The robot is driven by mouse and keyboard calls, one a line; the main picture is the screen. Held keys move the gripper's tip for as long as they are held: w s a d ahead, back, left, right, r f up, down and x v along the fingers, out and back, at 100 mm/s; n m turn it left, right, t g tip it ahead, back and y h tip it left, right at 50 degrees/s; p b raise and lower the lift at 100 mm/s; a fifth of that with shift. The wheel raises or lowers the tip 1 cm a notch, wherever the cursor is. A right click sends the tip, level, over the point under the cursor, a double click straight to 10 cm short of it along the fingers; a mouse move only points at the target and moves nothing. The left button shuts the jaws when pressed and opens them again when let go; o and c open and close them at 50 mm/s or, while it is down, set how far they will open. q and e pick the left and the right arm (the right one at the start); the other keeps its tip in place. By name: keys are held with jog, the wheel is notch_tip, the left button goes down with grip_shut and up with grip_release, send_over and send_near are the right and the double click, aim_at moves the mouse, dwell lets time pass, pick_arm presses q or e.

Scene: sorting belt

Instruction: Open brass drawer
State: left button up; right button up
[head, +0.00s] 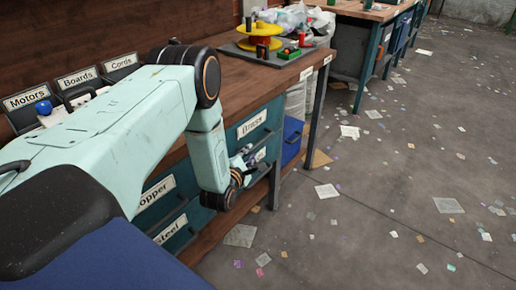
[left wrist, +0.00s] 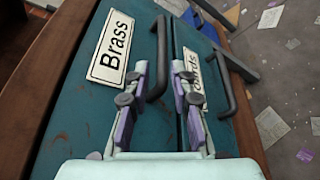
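The brass drawer is a teal front with a white "Brass" label (head: 252,124) on the right part of the workbench. In the left wrist view, the brass drawer front (left wrist: 75,110) fills the left half and looks shut. Its dark bar handle (left wrist: 158,55) stands beside the label. My left gripper (head: 246,160) is in front of the drawers. In the left wrist view, the left gripper's fingers (left wrist: 160,72) are apart, with the handle's near end showing between them. I cannot tell whether they touch it. My right gripper is in neither view.
A second drawer with its own handle (left wrist: 228,70) lies directly below. Copper (head: 155,192) and Steel (head: 172,230) drawers are to the left. A blue bin (head: 291,138) stands beyond the brass drawer. The floor to the right is open, with scattered scraps.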

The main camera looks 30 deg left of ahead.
aim_at(253, 150)
pick_arm(q)
jog(key=x, duration=0.1)
jog(key=b+x, duration=0.1)
jog(key=x, duration=0.3)
jog(key=shift+w+a+f+b, duration=0.15)
jog(key=shift+a+f+b, duration=0.05)
jog(key=shift+f+b, duration=0.15)
jog(key=shift+w, duration=0.7)
jog(key=shift+w+b, duration=0.2)
jog(key=shift+b, duration=0.1)
jog(key=shift+w+a+f, duration=0.15)
jog(key=shift+c, duration=0.2)
jog(key=shift+c, duration=0.8)
grip_shut()
